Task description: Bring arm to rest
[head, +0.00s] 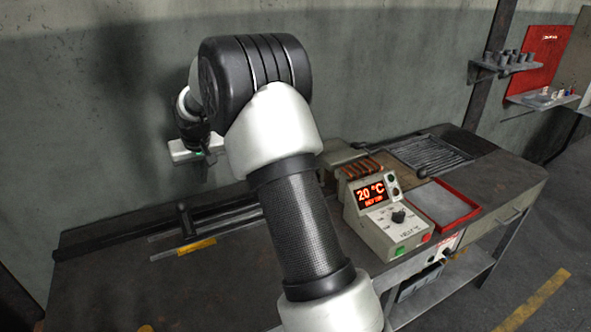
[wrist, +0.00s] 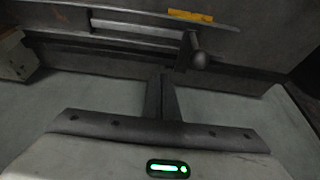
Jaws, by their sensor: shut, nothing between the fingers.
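My arm rises from the bottom of the head view and bends at a black elbow joint. My gripper (head: 197,150) is beyond the elbow, near the grey wall, and partly hidden behind the arm. In the wrist view, my gripper's fingers (wrist: 161,98) are together in the middle, with nothing held between them. In the head view, the gripper is above the back part of the workbench (head: 130,290) and clear of its top.
The control box (head: 385,215) with a lit "20 °C" display stands on the bench beside my arm. A red-rimmed tray (head: 466,213) and a dark grate (head: 430,153) lie right of it. Rails with a yellow piece (head: 197,247) lie at the left. The bench's front left is clear.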

